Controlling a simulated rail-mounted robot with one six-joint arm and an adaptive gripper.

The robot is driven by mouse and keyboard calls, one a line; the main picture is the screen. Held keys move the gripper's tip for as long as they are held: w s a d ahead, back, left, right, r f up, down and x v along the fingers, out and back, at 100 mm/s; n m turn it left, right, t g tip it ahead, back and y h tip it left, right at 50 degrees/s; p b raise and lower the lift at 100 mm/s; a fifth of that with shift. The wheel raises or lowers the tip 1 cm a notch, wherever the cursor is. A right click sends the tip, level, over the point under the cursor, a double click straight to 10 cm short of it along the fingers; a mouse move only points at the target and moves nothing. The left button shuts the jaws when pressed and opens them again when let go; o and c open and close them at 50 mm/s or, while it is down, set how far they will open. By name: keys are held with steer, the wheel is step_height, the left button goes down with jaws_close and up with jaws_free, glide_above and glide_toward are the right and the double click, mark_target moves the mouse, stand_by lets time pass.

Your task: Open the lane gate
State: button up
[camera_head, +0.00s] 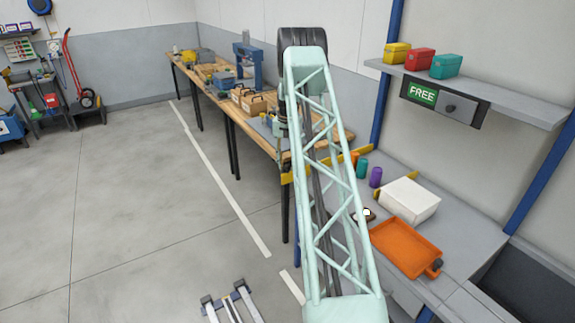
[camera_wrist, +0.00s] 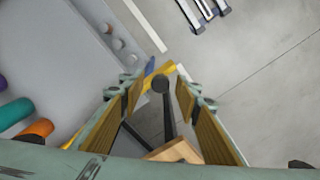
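A yellow bar (camera_head: 287,178), which looks like the lane gate, shows beside the wooden bench, partly hidden behind my arm. In the wrist view the yellow bar (camera_wrist: 168,69) runs past the fingertips, with a small blue part beside it. A dark round knob (camera_wrist: 161,84) shows between my fingers, over or near the bar. My gripper (camera_wrist: 160,89) is open, with one finger on each side of the knob and visible gaps. I cannot tell how far the knob is from the fingers in depth. In the head view my gripper is mostly hidden behind my arm.
The wooden bench (camera_head: 262,128) with dark legs stands close by. A grey counter (camera_head: 455,228) at right holds a white box (camera_head: 408,201), an orange tray (camera_head: 405,250) and coloured cylinders (camera_head: 375,177). A "FREE" sign (camera_head: 422,93) hangs under the shelf. Floor at left is clear.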

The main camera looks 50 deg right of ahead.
steer(key=shift+r, duration=0.15)
step_height(320, 180, up, 12)
stand_by(0.7)
stand_by(0.4)
stand_by(0.3)
